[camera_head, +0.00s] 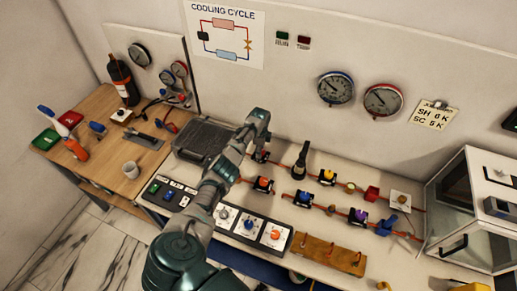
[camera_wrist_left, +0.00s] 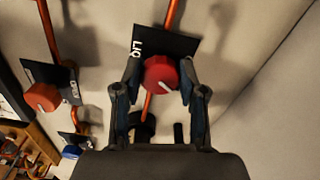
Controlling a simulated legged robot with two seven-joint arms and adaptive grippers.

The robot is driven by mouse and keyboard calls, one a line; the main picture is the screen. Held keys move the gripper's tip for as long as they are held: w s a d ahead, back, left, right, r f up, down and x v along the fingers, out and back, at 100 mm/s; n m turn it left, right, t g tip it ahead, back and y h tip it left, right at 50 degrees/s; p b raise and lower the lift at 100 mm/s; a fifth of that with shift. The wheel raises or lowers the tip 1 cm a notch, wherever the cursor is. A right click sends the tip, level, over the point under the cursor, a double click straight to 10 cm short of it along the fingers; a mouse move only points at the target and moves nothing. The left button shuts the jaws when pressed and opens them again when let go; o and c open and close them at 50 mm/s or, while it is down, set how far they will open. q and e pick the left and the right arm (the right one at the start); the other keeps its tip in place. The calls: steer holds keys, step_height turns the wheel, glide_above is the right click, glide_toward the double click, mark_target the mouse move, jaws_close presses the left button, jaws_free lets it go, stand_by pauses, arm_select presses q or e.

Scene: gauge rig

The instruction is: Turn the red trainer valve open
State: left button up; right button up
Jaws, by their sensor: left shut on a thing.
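A red valve knob (camera_wrist_left: 160,74) with a white pointer line sits on a dark plate marked LIQ (camera_wrist_left: 178,44) on a copper pipe. My left gripper (camera_wrist_left: 160,92) is shut on this knob, one finger on each side, in the left wrist view. In the head view my left gripper (camera_head: 261,146) reaches down over the bench's back row and mostly hides the valve. My right gripper is in neither view.
An orange-red knob (camera_wrist_left: 42,97) on another plate lies to the left in the wrist view. Beside my arm stand a black upright handle (camera_head: 301,160), a grey case (camera_head: 200,140) and a row of valves. Two gauges (camera_head: 336,88) hang on the wall behind.

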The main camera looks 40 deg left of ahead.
arm_select(q)
steer(key=n, duration=0.2)
steer(key=shift+w+d+r+n+p, duration=0.1)
steer(key=shift+w+d+n+p, duration=0.15)
steer(key=shift+d+n+p, duration=0.15)
steer(key=n, duration=0.3)
steer(key=shift+w+r+n+p, duration=0.1)
steer(key=shift+n+p, duration=0.2)
steer(key=shift+p, duration=0.05)
steer(key=n, duration=0.2)
steer(key=shift+w+a+n, duration=0.1)
steer(key=shift+n, duration=0.2)
steer(key=shift+n+p, duration=0.3)
steer(key=shift+n, duration=0.3)
steer(key=shift+a, duration=0.15)
steer(key=o, duration=1.1)
steer(key=shift+c, duration=0.2)
steer(key=shift+o, duration=0.4)
steer(key=shift+s, duration=0.25)
